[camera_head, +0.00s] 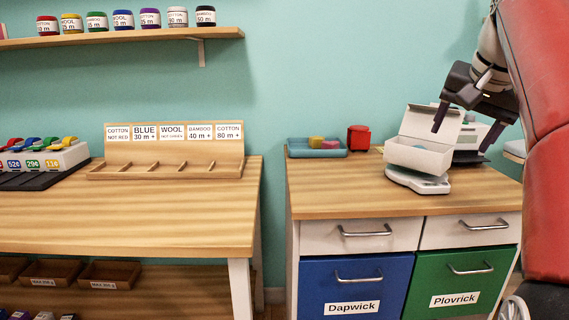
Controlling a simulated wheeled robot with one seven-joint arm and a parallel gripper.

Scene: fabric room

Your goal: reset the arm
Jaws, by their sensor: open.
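My gripper (463,128) hangs down from the upper right over the right-hand cabinet. Its two dark fingers are spread wide apart, with nothing seen between them. An open white box (417,157) with a raised lid is just below and left of it. One finger overlaps the box's lid in the picture; I cannot tell whether they touch. The box appears to sit on a small white scale (418,181). Another white device (474,137) behind is partly hidden by my gripper.
The cabinet top (330,195) is clear at the front left. A blue tray (316,148) with blocks and a red object (359,139) stand at its back. The left table (150,220) holds a wooden sorter (165,166). A shelf (120,38) carries several labelled spools. A gap separates table and cabinet.

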